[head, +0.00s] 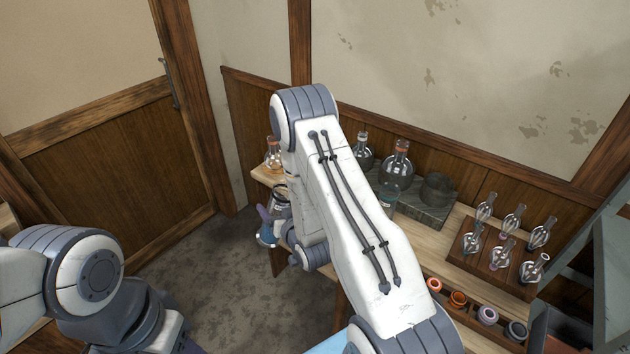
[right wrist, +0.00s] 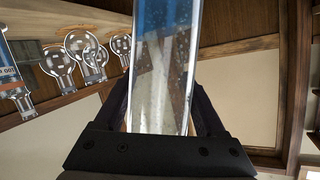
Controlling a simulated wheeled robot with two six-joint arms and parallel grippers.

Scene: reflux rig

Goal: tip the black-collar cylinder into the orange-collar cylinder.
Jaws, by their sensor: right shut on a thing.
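My right gripper (head: 267,224) is small and partly covered by its own arm in the head view, left of the bench. It is shut on a clear glass cylinder (right wrist: 160,75), which runs up between the fingers in the right wrist view with a blue part at the top edge. In the head view a dark ring shows at this cylinder's upper end (head: 281,189); I take it as the black-collar cylinder.
A large round flask (head: 397,172) stands near a grey block (head: 425,210). Small flasks fill a wooden rack (head: 463,250) at right. An orange ring (head: 458,298) sits in front.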

